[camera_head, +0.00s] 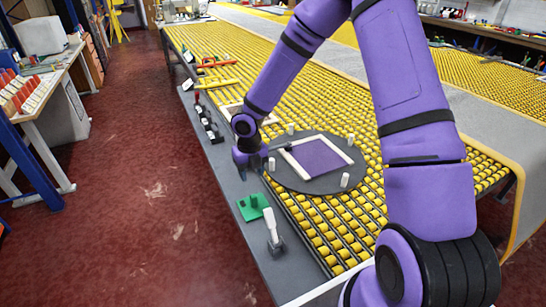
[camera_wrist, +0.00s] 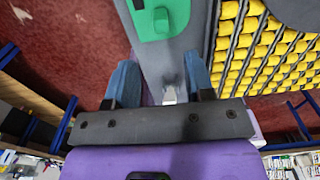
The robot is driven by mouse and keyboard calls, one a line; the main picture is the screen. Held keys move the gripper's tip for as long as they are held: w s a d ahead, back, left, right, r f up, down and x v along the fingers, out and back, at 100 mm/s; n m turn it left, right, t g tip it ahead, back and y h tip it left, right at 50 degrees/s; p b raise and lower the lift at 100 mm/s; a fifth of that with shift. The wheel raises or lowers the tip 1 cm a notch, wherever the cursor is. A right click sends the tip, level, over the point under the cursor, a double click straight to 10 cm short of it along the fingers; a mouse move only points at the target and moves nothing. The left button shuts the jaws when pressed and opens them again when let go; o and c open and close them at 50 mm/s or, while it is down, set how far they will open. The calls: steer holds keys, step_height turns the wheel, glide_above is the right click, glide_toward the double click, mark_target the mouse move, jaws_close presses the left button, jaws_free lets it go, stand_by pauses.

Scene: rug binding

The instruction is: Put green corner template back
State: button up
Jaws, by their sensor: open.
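The green corner template (camera_head: 253,206) lies on the grey side ledge (camera_head: 240,228) of the roller table, with a raised green block on top. My gripper (camera_head: 252,165) is above the ledge, just beyond the template in the head view, and apart from it. In the wrist view the template (camera_wrist: 165,18) is at the top edge, partly cut off, ahead of my gripper (camera_wrist: 160,62). The two blue fingers are spread apart with no template between them. A small pale thing, too unclear to name, shows between them.
A white-handled tool (camera_head: 271,226) stands on the ledge nearer than the template. Small dark holders (camera_head: 209,124) line the ledge farther back. A round dark plate (camera_head: 346,178) with a framed purple square and white pegs lies on the yellow rollers. Red floor (camera_head: 150,230) is open at left.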

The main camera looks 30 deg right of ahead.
steer(key=s+d+r+m+t+h, duration=0.1)
steer(key=s+d+r+m, duration=0.15)
steer(key=r+m, duration=0.45)
steer(key=s+d+r+m+h, duration=0.15)
steer(key=s+r+m, duration=0.25)
steer(key=r, duration=0.4)
steer(key=s+d+r+m+t+h, duration=0.1)
steer(key=s+d+r+m, duration=0.15)
steer(key=r+m, duration=0.45)
steer(key=s+r+m+t+y, duration=0.1)
steer(key=s+r+m, duration=0.5)
steer(key=s+m, duration=0.3)
steer(key=s+r+m+t+y, duration=0.2)
steer(key=s+r+m, duration=0.5)
steer(key=s, duration=0.5)
steer(key=shift+d+r+m, duration=0.15)
steer(key=shift+d+m, duration=0.05)
steer(key=shift+m, duration=0.8)
steer(key=shift+w+y, duration=0.1)
steer(key=shift+y, duration=0.15)
